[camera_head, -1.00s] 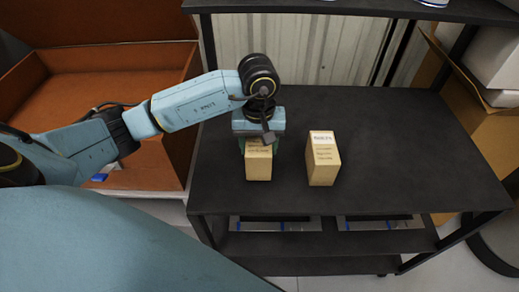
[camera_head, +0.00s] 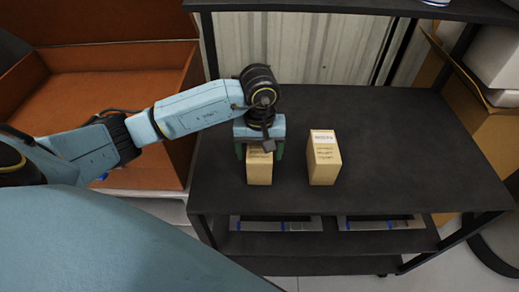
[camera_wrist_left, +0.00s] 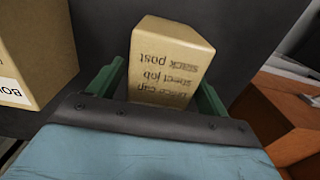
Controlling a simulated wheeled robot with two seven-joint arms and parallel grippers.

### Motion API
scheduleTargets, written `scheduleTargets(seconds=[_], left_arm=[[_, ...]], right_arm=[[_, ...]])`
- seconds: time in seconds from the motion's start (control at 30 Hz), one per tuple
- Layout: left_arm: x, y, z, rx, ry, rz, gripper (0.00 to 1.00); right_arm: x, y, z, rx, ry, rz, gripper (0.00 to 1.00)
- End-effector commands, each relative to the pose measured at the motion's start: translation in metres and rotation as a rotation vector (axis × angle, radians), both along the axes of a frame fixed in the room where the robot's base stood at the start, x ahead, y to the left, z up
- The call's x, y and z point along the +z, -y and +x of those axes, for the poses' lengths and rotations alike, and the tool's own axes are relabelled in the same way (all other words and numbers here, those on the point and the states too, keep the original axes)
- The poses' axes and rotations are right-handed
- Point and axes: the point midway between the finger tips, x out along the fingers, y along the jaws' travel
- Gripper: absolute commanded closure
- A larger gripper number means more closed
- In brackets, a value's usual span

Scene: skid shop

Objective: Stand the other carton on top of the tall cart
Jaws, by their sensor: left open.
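A tan carton (camera_head: 259,168) with dark printing stands upright on the black top of the cart (camera_head: 400,150). My left gripper (camera_head: 260,152) is above it, with its green fingers apart on either side of the carton's upper part. In the left wrist view this carton (camera_wrist_left: 170,65) shows between the fingers, with visible gaps at the sides. A second tan carton (camera_head: 323,160) with a white label stands upright to the right on the same top; part of it (camera_wrist_left: 35,50) shows at the left of the wrist view. My right gripper is out of view.
An orange-brown open bin (camera_head: 120,100) stands left of the cart. A higher black shelf (camera_head: 350,6) runs along the back. Cardboard boxes (camera_head: 480,120) are at the right. The cart top right of the cartons is clear.

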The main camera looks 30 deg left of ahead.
Motion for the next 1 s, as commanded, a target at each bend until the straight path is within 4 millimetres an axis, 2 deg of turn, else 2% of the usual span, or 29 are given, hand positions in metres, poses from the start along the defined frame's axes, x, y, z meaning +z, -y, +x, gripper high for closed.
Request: scheduleTargets(seconds=[0.17, 0.5, 0.63, 0.8, 1.0], left_arm=[[0.012, 0.000, 0.001, -0.001, 0.003, 0.001, 0.22], [0.084, 0.000, 0.001, -0.001, 0.005, 0.001, 0.22], [0.105, 0.000, 0.001, -0.001, 0.004, 0.000, 0.22], [0.120, 0.000, 0.000, 0.001, 0.001, 0.001, 0.22], [0.123, 0.000, 0.000, 0.000, -0.001, 0.001, 0.22]], right_arm=[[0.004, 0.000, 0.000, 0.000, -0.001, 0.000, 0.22], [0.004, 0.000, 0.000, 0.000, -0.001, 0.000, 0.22], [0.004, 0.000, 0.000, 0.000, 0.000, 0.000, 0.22], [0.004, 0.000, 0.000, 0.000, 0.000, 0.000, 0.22], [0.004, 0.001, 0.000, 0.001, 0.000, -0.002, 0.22]])
